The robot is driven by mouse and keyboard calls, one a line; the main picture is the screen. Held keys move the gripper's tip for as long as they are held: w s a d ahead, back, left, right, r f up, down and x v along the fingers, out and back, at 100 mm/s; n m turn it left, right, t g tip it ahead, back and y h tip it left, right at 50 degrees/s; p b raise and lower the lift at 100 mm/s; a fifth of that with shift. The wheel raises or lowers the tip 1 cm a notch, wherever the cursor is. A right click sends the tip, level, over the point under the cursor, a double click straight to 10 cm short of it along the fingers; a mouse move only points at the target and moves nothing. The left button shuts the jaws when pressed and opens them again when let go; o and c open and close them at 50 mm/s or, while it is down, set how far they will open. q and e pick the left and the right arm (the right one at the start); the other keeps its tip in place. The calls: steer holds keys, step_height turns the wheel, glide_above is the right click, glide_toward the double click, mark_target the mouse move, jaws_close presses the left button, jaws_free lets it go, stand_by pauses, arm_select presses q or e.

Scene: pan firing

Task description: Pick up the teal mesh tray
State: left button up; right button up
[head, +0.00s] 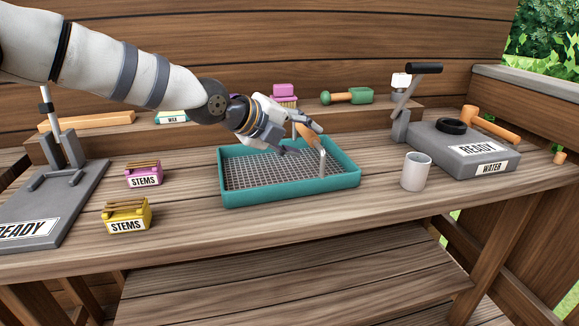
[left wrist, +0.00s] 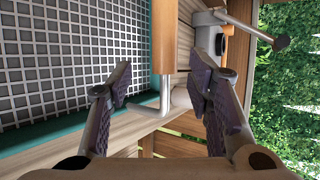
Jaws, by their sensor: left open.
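The teal mesh tray (head: 290,195) sits on the wooden bench near the middle in the head view, with a grey mesh floor. Its mesh fills the upper left of the left wrist view (left wrist: 55,55). A wooden handle (head: 305,136) on bent grey rods stands up over the tray. In the left wrist view the handle (left wrist: 164,38) shows between my fingers. My left gripper (head: 306,139) is open over the tray, its fingers to either side of the handle; I cannot tell whether they touch it. The left fingers also show in the wrist view (left wrist: 158,88). My right gripper is not in view.
A light grey cup (head: 416,171) stands right of the tray, before a grey READY/WATER block (head: 455,150). Pink (head: 143,174) and yellow (head: 127,215) STEMS boxes stand left of it. A raised back shelf holds a green mallet-like tool (head: 347,96). The bench in front of the tray is clear.

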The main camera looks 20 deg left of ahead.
mark_target(308, 136)
arm_select(q)
steer(key=x, duration=0.5)
steer(key=shift+w+a+r+b, duration=0.15)
steer(key=shift+w+a+b, duration=0.1)
steer(key=shift+b, duration=0.15)
steer(key=shift+r, duration=0.15)
jaws_close()
steer(key=shift+r, duration=0.1)
